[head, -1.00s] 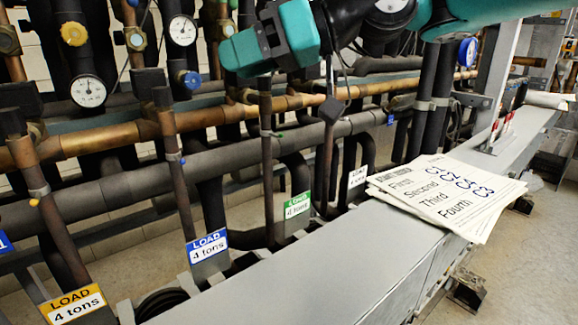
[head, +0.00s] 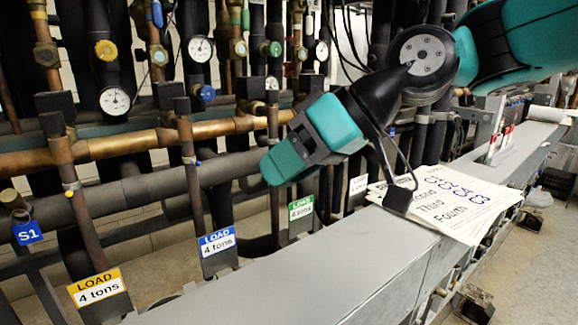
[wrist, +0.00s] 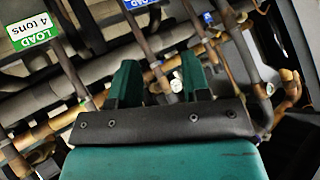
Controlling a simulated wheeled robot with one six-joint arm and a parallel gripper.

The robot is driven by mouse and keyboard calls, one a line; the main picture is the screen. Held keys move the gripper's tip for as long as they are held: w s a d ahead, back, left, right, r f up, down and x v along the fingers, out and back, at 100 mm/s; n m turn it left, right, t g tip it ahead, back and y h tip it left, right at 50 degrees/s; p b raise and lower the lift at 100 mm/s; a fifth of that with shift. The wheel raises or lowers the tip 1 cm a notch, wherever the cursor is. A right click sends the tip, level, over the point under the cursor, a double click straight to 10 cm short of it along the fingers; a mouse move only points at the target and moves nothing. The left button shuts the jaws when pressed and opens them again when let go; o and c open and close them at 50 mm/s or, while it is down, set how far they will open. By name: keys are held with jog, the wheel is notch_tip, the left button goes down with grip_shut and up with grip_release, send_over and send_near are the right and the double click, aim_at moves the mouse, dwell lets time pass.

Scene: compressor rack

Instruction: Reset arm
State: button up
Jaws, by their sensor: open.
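My gripper (head: 278,172) is the teal and black end of my arm in the head view, pointing down and to the left in front of the pipes. In the wrist view my gripper (wrist: 158,80) shows two teal fingers standing apart, with nothing between them but the pipes behind. It is open and empty. It hangs above the grey beam and touches nothing that I can see.
A grey beam (head: 310,270) runs along the front, with printed papers (head: 450,210) on it. Load tags in yellow (head: 100,290), blue (head: 217,242) and green (head: 301,208) stand before the pipes. Copper pipe (head: 110,144) and gauges (head: 115,101) fill the back.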

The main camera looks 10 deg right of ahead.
jog(key=s+d+f+m+g+h, duration=0.1)
jog(key=s+d+f+h, duration=0.1)
jog(key=s+d+f, duration=0.2)
jog(key=s+d+f+m+g+h, duration=0.1)
jog(key=s+d+f+h, duration=0.2)
jog(key=s+f, duration=0.6)
jog(key=shift+s+d+g+b, duration=0.15)
jog(key=shift+d+g+b, duration=0.3)
jog(key=shift+d, duration=0.5)
